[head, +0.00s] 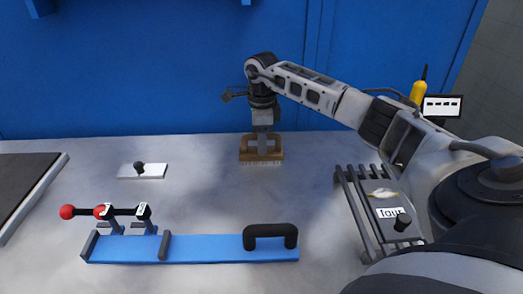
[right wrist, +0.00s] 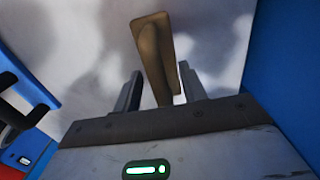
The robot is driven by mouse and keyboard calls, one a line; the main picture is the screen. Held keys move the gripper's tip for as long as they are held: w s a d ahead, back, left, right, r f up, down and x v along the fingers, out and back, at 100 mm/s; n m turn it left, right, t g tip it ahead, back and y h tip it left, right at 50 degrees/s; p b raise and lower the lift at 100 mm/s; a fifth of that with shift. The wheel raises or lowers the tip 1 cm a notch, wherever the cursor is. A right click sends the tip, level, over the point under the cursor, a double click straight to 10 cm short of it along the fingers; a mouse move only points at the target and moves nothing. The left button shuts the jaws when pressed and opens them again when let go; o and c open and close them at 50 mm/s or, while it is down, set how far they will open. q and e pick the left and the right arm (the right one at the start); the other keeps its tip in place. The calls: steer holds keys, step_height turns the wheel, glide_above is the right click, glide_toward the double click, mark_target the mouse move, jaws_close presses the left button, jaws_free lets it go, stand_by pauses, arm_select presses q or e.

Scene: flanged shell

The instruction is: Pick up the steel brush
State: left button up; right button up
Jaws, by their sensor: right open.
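The steel brush (head: 262,157), with a brown wooden body and a pale bristle edge below, stands on the grey table near its back edge. My right gripper (head: 263,138) points down over it from above. In the right wrist view the brush (right wrist: 152,50) lies between the two open fingers of the right gripper (right wrist: 160,70). A gap shows on the left side of the brush; the right finger is close to it, and I cannot tell whether they touch. The gripper partly hides the brush in the head view. My left gripper is not in view.
A blue fixture (head: 205,248) with a black handle and red-knobbed clamps lies in front. A white plate with a black knob (head: 140,170) is at the left. A slatted rack (head: 360,210) stands right of the brush. A blue wall rises behind; the table's middle is clear.

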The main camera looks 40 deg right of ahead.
steer(key=shift+f, duration=0.35)
jaws_close()
steer(key=shift+r, duration=0.15)
steer(key=shift+r, duration=0.2)
step_height(320, 180, up, 2)
steer(key=shift+w+r+b, duration=0.1)
steer(key=shift+r+b, duration=0.05)
steer(key=shift+b, duration=0.2)
steer(key=s+d+r, duration=0.2)
steer(key=r, duration=0.1)
steer(key=s+d+r, duration=0.1)
steer(key=r, duration=0.1)
steer(key=shift+s+d+r, duration=0.15)
steer(key=shift+r, duration=0.1)
steer(key=s+d+r+b, duration=0.1)
steer(key=s+d+r, duration=0.3)
steer(key=s+d, duration=0.2)
steer(key=shift+s+d+r, duration=0.25)
steer(key=shift+s+r, duration=0.05)
steer(key=shift+s, duration=0.15)
